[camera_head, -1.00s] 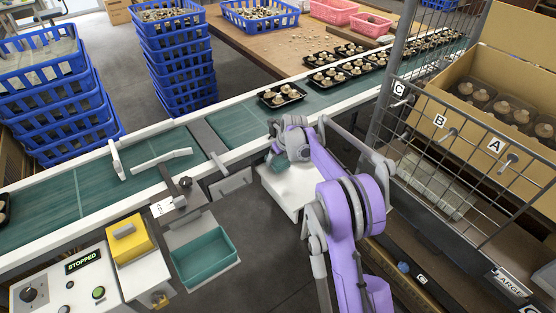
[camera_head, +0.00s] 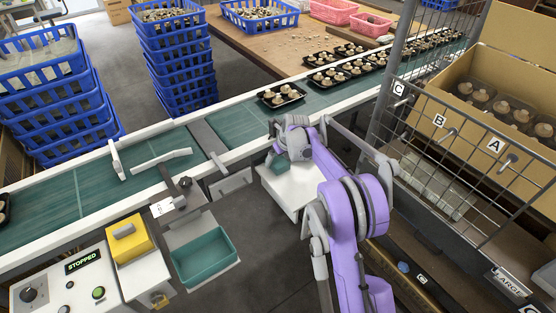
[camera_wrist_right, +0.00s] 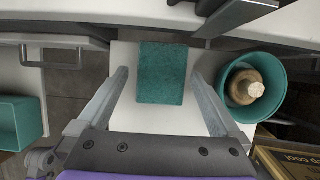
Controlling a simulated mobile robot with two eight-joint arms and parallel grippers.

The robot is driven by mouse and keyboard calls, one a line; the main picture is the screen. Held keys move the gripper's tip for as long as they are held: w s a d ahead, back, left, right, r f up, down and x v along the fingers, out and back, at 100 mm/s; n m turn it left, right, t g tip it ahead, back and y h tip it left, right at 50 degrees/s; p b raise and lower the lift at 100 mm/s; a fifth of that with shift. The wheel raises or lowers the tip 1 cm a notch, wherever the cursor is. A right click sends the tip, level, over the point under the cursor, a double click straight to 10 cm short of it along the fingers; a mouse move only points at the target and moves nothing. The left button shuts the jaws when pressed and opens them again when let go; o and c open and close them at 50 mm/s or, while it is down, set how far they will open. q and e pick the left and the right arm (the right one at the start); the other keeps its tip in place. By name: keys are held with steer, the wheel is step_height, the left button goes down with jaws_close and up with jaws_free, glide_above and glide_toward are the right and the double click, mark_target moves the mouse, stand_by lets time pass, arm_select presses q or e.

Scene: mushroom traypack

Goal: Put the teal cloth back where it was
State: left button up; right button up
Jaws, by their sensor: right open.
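The teal cloth (camera_wrist_right: 162,75) lies flat on a small white stand (camera_wrist_right: 124,58) in the right wrist view. In the head view a teal patch that looks like the cloth (camera_head: 279,164) shows just under my right gripper (camera_head: 279,150), on the white stand (camera_head: 290,192). My right gripper (camera_wrist_right: 160,76) is open and empty, its fingers either side of the cloth and apart from it. How high the fingers are above the cloth is hard to tell. My left gripper is not in view.
A teal bowl (camera_wrist_right: 278,104) holding a mushroom (camera_wrist_right: 246,88) is right of the cloth. A teal bin (camera_head: 205,258) is left of the stand. The belt (camera_head: 110,190) with mushroom trays runs behind. A wire rack (camera_head: 470,150) stands close on the right.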

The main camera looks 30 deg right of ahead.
steer(key=v, duration=1.1)
steer(key=s+a+r+n, duration=0.3)
steer(key=s+a+n, duration=0.5)
steer(key=a+n, duration=0.1)
steer(key=s+a+f+n, duration=0.2)
steer(key=s+a+n, duration=0.2)
steer(key=s+n, duration=0.4)
steer(key=s+a+f+n, duration=0.2)
steer(key=s+a+n, duration=0.2)
steer(key=s+n, duration=0.5)
steer(key=s+a+f+n, duration=0.2)
steer(key=s+a+n, duration=0.2)
steer(key=s+n, duration=0.5)
steer(key=shift+s+a+p, duration=0.2)
steer(key=shift+s+p, duration=0.25)
steer(key=shift+s, duration=0.2)
steer(key=shift+f, duration=0.1)
